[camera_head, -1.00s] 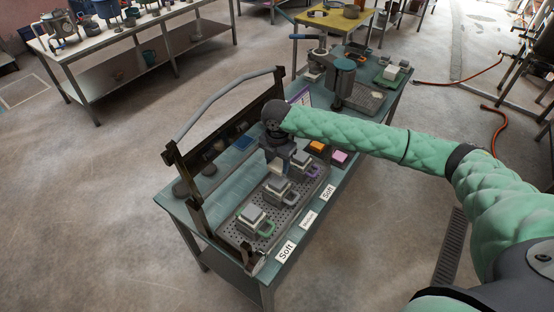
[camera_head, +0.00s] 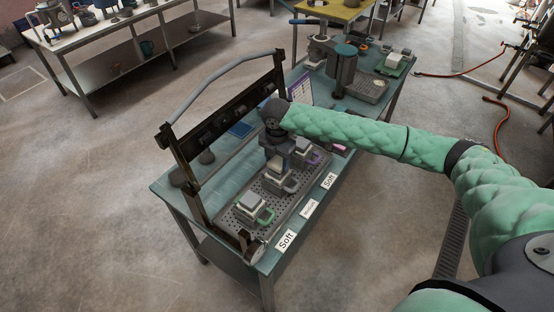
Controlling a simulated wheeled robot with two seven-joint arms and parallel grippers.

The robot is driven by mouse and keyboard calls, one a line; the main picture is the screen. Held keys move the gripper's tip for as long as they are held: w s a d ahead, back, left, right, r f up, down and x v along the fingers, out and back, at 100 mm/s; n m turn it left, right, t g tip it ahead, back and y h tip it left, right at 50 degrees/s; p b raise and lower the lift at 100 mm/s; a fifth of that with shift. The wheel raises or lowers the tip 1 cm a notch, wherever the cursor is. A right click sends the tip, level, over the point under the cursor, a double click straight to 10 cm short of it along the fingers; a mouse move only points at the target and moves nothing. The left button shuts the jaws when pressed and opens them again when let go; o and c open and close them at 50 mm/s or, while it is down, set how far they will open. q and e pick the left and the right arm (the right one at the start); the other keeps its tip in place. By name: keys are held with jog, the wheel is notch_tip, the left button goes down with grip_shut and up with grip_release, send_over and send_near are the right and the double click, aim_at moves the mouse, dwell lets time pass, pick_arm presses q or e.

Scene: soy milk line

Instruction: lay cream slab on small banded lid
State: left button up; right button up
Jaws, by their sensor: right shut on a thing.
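My right gripper (camera_head: 278,152) points down over the perforated tray, just above or at the middle one of three small handled moulds. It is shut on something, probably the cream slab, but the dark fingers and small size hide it. The middle mould (camera_head: 280,184) has a grey-blue handle and a pale block; I cannot tell whether the held thing touches it. The green-handled mould (camera_head: 252,205) stands nearest with a grey top. The purple-handled mould (camera_head: 305,153) stands behind. I cannot make out which piece is the small banded lid. My left gripper is not in view.
The moulds stand on a perforated tray (camera_head: 240,222) on a teal bench (camera_head: 180,190). A dark frame with a curved grey bar (camera_head: 215,78) stands along the tray's left. A press (camera_head: 342,70) stands behind.

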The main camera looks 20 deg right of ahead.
jog(key=shift+r+p, duration=0.1)
jog(key=shift+p, duration=0.2)
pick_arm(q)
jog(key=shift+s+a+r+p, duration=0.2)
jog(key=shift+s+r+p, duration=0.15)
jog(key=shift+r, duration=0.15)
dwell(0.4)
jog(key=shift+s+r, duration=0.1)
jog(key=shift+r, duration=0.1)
pick_arm(e)
jog(key=shift+f, duration=0.65)
dwell(0.5)
